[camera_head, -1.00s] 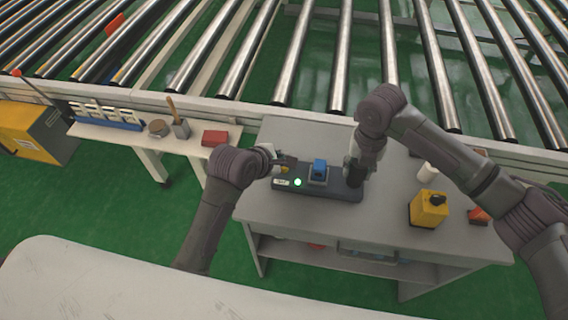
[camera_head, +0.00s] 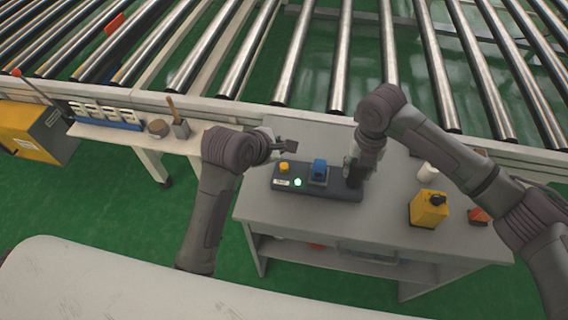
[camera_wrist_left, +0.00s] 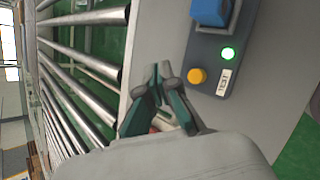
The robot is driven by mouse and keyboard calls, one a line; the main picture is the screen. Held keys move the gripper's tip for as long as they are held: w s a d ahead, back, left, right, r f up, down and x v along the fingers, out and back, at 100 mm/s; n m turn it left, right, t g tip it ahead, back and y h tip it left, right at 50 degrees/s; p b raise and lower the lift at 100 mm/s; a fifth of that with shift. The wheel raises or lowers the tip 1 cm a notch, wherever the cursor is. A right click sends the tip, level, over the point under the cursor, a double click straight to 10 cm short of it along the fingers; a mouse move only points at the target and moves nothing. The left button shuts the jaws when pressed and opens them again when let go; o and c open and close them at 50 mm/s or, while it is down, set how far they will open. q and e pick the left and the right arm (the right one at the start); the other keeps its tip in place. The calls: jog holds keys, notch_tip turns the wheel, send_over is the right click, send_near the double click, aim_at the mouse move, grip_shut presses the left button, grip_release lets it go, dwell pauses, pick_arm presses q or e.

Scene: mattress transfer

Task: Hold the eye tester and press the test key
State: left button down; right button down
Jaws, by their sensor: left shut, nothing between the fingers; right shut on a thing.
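The eye tester (camera_head: 335,191) is a dark grey box lying on the grey table. It carries a yellow key (camera_head: 284,167), a lit green lamp (camera_head: 297,182), and a blue block (camera_head: 319,170) in its middle. In the left wrist view the yellow key (camera_wrist_left: 198,76) sits beside the TEST label (camera_wrist_left: 224,82). My right gripper (camera_head: 353,178) is at the tester's right end, shut on it; its fingertips are mostly hidden. My left gripper (camera_head: 291,144) is shut and empty, apart from the key, above and behind the tester's left end. It also shows in the left wrist view (camera_wrist_left: 158,75).
A yellow box with a black knob (camera_head: 428,208), a white cylinder (camera_head: 427,172) and a red item (camera_head: 479,215) stand right on the table (camera_head: 300,225). A roller conveyor (camera_head: 290,60) runs behind. A side bench (camera_head: 147,137) holds small items at left.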

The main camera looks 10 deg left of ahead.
dwell(0.3)
jog(key=c, duration=0.6)
grip_release()
